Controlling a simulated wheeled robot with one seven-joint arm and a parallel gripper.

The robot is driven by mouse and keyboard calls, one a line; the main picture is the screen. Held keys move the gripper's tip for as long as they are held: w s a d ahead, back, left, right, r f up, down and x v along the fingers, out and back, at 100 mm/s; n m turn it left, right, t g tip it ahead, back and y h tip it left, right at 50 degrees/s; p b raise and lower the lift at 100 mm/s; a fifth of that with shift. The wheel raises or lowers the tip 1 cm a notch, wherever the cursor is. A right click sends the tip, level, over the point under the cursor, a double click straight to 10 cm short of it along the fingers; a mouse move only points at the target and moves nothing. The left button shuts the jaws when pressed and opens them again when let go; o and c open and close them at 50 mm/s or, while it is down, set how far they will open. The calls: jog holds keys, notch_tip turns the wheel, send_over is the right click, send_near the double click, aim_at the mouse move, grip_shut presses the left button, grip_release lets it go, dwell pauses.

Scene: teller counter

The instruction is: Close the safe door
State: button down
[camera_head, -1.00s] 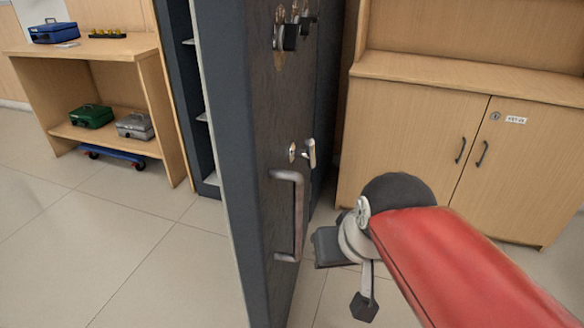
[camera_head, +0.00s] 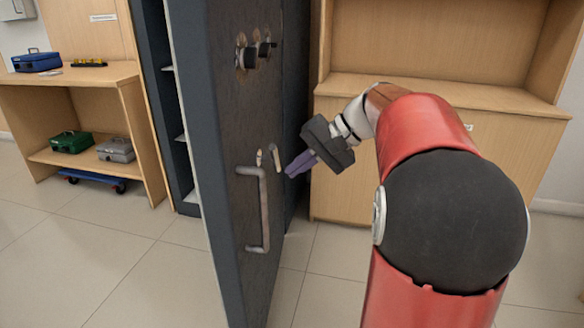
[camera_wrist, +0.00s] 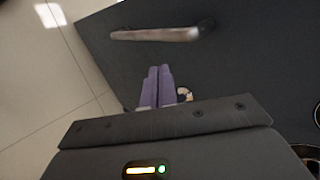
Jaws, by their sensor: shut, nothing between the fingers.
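The safe door (camera_head: 222,120) stands wide open, its dark outer face turned to the right in the head view. It carries a long pull handle (camera_head: 264,210), a small lever with a keyhole (camera_head: 275,158) and a dial (camera_head: 250,57). The safe's shelved interior (camera_head: 178,100) shows behind the door to the left. My gripper (camera_head: 290,172) is to the right of the door face, near the lever. Its purple fingers are together and empty. In the wrist view the fingers (camera_wrist: 158,85) point toward the door face, below the handle (camera_wrist: 155,34). Contact with the door cannot be told.
A wooden cabinet (camera_head: 350,190) with a counter stands close behind my arm on the right. A wooden shelf unit (camera_head: 100,78) with blue, green and grey cash boxes stands at the left. The tiled floor (camera_head: 100,250) left of the door is clear.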

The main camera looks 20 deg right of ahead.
jog(key=x, duration=0.3)
jog(key=r+x, duration=0.1)
jog(key=x, duration=0.2)
jog(key=a+x, duration=0.1)
jog(key=x, duration=0.2)
jog(key=shift+w+a+r, duration=0.15)
jog(key=shift+w+r, duration=0.05)
jog(key=shift+w, duration=0.15)
jog(key=shift+w+a, duration=0.3)
jog(key=shift+a, duration=0.25)
